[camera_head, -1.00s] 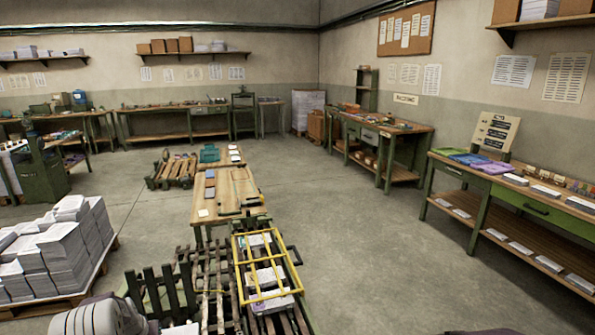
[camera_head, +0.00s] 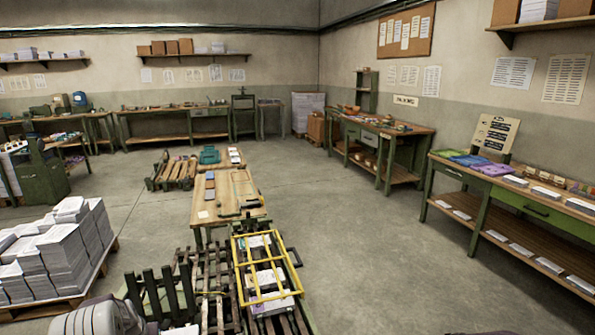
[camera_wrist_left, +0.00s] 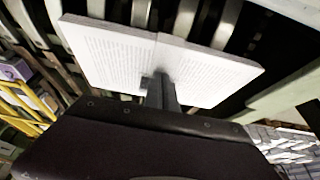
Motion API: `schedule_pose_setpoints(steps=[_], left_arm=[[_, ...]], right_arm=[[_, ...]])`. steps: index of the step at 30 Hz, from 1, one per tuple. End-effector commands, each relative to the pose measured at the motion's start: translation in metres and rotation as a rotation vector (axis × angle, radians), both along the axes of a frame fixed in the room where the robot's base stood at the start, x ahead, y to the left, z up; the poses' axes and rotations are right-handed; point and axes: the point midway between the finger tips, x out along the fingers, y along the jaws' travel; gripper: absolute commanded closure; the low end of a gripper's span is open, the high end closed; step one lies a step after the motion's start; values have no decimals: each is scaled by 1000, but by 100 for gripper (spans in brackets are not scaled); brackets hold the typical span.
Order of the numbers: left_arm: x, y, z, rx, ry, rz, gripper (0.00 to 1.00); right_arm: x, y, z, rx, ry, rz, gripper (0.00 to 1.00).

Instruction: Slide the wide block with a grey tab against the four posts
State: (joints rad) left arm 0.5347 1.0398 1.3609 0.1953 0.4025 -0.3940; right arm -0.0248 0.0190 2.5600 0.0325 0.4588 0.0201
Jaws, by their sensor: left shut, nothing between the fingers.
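The wide block (camera_wrist_left: 205,72), white with printed lines and a seam near its middle, fills the upper middle of the left wrist view. In the head view only a sliver of it (camera_head: 182,330) shows at the bottom edge. My left gripper (camera_wrist_left: 160,88) is shut and empty, its fingertips at the near edge of the block by the seam. I cannot tell whether they touch it. No grey tab can be told apart from the fingers. The posts (camera_head: 165,291) stand upright and dark green in the head view. Pale uprights show beyond the block in the wrist view. My right gripper is out of view.
A yellow frame (camera_head: 239,270) over paper stacks stands right of the posts, beside a slatted rack (camera_head: 212,275). A pallet of paper stacks (camera_head: 70,245) is at left. The floor (camera_head: 370,255) at right is clear.

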Motion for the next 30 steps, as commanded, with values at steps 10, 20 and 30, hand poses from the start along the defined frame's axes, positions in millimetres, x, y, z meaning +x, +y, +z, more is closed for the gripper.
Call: schedule_pose_setpoints(steps=[10,20,30], left_arm=[[-6,-5,-8,-14,21,-2,100],[-5,-5,-9,-14,21,-2,100],[-17,-9,-7,-15,21,-2,100]], right_arm=[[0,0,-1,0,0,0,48],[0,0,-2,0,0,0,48],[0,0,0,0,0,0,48]])
